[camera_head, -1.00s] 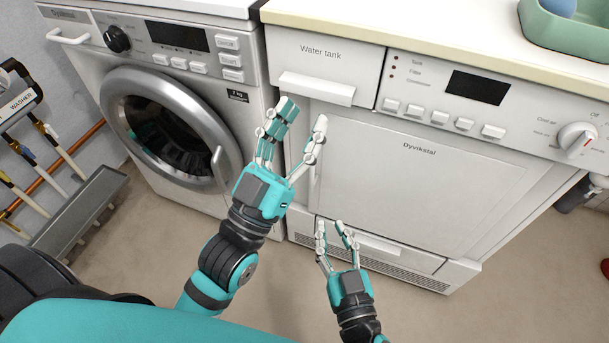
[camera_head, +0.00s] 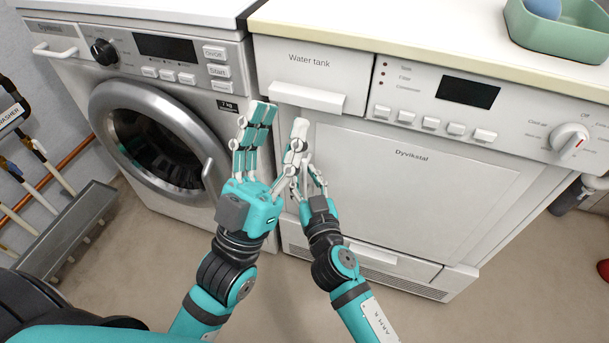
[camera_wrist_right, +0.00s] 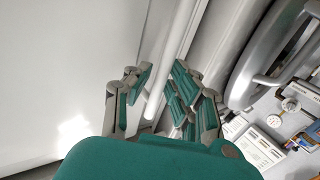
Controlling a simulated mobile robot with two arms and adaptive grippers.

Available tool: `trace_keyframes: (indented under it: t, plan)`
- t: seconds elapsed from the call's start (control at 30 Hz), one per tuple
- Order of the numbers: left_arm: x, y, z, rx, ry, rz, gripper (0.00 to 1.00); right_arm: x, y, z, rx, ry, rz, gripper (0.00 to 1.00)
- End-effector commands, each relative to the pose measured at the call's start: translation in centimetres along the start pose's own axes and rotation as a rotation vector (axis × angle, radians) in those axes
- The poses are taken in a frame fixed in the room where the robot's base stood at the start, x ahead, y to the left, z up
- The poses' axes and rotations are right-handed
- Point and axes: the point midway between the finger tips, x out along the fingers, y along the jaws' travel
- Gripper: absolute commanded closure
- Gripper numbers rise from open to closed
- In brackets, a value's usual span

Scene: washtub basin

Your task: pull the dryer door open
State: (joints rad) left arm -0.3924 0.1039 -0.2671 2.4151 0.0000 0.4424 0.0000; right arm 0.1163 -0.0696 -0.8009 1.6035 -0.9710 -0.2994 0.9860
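The dryer is the white machine on the right, and its flat door (camera_head: 410,190) is closed. The door's upright handle at its left edge is mostly hidden behind my grippers in the head view. In the right wrist view the handle is a white bar (camera_wrist_right: 172,55) running between the fingers of my right gripper (camera_wrist_right: 160,78). That gripper (camera_head: 305,172) is open, with fingers on both sides of the bar. My left gripper (camera_head: 280,118) is open and empty, just left of the right one, in front of the gap between the machines.
A washer with a round door (camera_head: 165,145) stands to the left. A water tank drawer (camera_head: 310,75) is above the dryer door, with a control panel and knob (camera_head: 569,141) beside it. A green basin (camera_head: 555,35) sits on top. The floor in front is clear.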

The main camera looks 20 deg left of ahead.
Motion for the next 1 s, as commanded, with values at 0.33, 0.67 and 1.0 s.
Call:
trace_keyframes:
  t: [0.33,0.67,1.0]
  plan:
    - [-0.01,0.03,-0.28,-0.001,0.015,0.0,0.6,0.33,-0.01,-0.05,0.0,0.0,0.0,0.82]
    - [-0.01,0.05,-0.29,-0.001,0.015,0.001,0.6,0.3,0.0,-0.02,0.0,0.0,0.0,1.0]
    - [0.01,0.05,-0.28,-0.001,0.014,0.001,0.6,0.27,0.04,0.01,0.0,-0.001,0.001,1.0]
